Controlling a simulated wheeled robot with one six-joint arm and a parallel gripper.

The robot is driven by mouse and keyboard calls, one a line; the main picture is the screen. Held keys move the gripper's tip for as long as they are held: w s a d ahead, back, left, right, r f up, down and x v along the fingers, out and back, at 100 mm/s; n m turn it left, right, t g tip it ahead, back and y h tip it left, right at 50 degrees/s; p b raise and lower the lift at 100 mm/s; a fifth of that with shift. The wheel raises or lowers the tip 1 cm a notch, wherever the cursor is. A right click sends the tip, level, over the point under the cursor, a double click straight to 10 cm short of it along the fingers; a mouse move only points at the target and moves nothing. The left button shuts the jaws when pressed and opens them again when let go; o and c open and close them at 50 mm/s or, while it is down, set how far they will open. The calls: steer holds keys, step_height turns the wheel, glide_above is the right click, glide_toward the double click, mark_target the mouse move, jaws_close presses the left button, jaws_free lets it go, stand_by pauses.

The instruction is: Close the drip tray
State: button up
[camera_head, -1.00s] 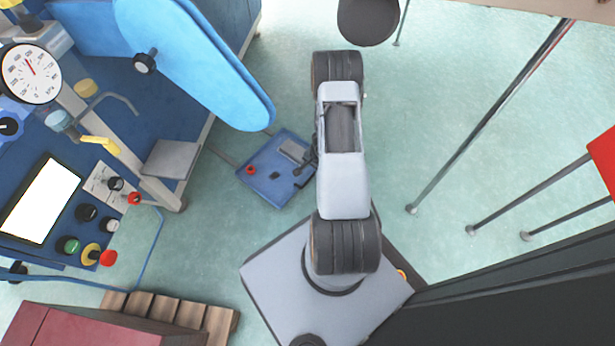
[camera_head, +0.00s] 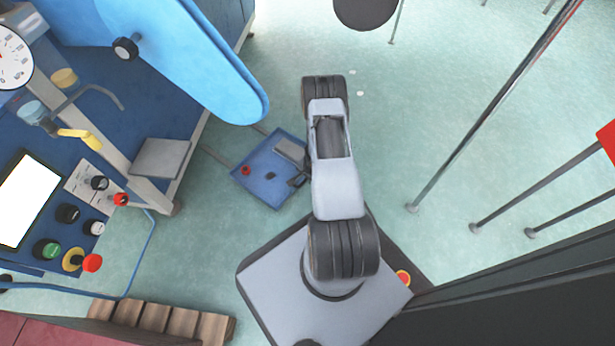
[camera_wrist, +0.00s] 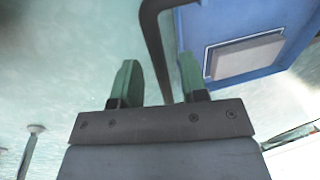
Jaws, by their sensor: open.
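The drip tray (camera_head: 253,181) is a shallow blue tray low near the floor, pulled out from the blue machine on two thin rails. It holds a grey pad and a small red knob. In the wrist view the tray (camera_wrist: 236,22) is at the upper right, with its grey pad showing. A dark bent bar, seemingly the tray's handle (camera_wrist: 151,38), runs down between the two green fingers of my gripper (camera_wrist: 158,70). The gripper is open; I cannot tell whether it touches the bar. In the head view my arm largely hides the gripper.
The blue machine (camera_head: 150,95) stands at the left with a light blue arm-like panel (camera_head: 190,60) overhanging near the tray. A wooden pallet (camera_head: 160,318) lies at the lower left. Thin metal legs (camera_head: 490,115) stand at the right. Floor between is clear.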

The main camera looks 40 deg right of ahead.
jaws_close()
stand_by(0.3)
steer(key=shift+w, duration=0.1)
